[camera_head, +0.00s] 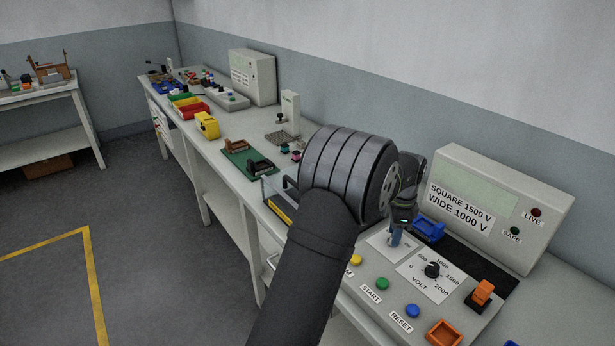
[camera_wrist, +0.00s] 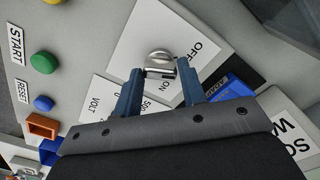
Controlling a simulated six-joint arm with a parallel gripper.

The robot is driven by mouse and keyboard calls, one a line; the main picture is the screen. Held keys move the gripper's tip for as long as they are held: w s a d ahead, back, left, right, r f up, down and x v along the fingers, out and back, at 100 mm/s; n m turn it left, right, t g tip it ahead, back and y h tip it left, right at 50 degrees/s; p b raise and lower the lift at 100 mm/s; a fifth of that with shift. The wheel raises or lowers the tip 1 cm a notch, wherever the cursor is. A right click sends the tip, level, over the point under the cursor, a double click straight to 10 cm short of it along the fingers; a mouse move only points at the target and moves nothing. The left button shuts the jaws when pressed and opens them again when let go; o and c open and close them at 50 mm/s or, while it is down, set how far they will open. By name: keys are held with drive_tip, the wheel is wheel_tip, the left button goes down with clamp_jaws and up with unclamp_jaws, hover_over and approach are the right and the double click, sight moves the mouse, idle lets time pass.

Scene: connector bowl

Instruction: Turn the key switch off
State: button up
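The key switch (camera_wrist: 160,58) is a round silver piece on a white plate (camera_wrist: 133,45) marked OFF and ON in the wrist view. Its flat grip lies near the ON mark; its exact angle is hard to tell. My gripper (camera_wrist: 159,70) has its blue fingers apart, one on each side of the key's near end, with visible gaps. I cannot tell how deep the fingertips reach. In the head view my gripper (camera_head: 396,238) points down over the white switch plate (camera_head: 379,243), and the key itself is hidden behind it.
The VOLT dial (camera_head: 432,270), green START button (camera_head: 383,284), blue RESET button (camera_head: 413,311) and orange switch (camera_head: 482,292) share this panel. A blue part (camera_head: 429,230) stands close beside my gripper. The display box (camera_head: 492,208) rises behind.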

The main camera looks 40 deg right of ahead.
drive_tip(key=s+a+r+n+t+h, duration=0.1)
drive_tip(key=a+r+n+h, duration=0.15)
drive_tip(key=r+n, duration=0.5)
drive_tip(key=s+a+r+n+t+h, duration=0.1)
drive_tip(key=s+a+r+n+h, duration=0.1)
drive_tip(key=a+r+n, duration=0.35)
drive_tip(key=x, duration=0.5)
drive_tip(key=d+x, duration=0.1)
drive_tip(key=x, duration=0.9)
drive_tip(key=shift+w+d, duration=0.1)
drive_tip(key=shift+d, duration=0.3)
